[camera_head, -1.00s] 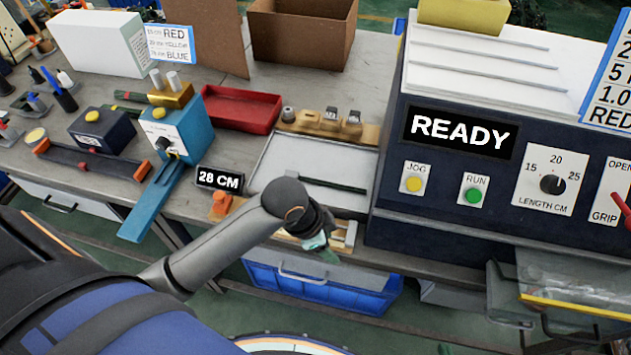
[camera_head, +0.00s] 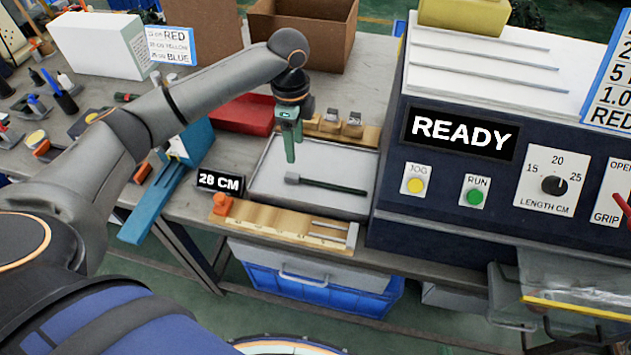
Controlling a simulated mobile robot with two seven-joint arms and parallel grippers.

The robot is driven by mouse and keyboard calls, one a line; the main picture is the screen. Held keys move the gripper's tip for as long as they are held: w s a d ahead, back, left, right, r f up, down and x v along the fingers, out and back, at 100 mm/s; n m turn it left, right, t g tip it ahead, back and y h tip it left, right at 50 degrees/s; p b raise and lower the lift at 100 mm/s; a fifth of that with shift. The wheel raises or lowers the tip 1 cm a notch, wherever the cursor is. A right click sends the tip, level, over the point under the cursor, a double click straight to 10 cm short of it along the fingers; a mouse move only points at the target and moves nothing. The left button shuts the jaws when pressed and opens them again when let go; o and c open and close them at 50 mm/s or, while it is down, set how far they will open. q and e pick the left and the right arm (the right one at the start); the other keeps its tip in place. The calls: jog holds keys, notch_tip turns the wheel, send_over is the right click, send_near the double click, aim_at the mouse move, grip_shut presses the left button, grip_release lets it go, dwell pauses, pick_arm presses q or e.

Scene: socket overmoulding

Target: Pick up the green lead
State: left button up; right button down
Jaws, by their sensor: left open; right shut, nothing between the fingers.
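The green lead (camera_head: 338,187) is a dark green strip with a grey block at its left end. It lies in the shallow grey tray (camera_head: 262,189), left of the READY machine. My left gripper (camera_head: 290,160) points down over the tray, just above the lead's grey end in the picture. It is open and empty; its fingers overlap from this angle, and I cannot tell its exact height. My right gripper is not in view.
A wooden measuring board (camera_head: 270,222) with an orange stop is in front of the tray. The READY machine (camera_head: 440,190) stands close on the right. A red bin (camera_head: 238,112) and wooden holder (camera_head: 345,134) are behind. The 28 CM display (camera_head: 220,182) is at left.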

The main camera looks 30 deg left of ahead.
aim_at(296, 176)
pick_arm(q)
notch_tip(296, 176, down, 10)
jog(key=shift+s+r, duration=0.1)
dwell(0.4)
grip_shut()
dwell(0.3)
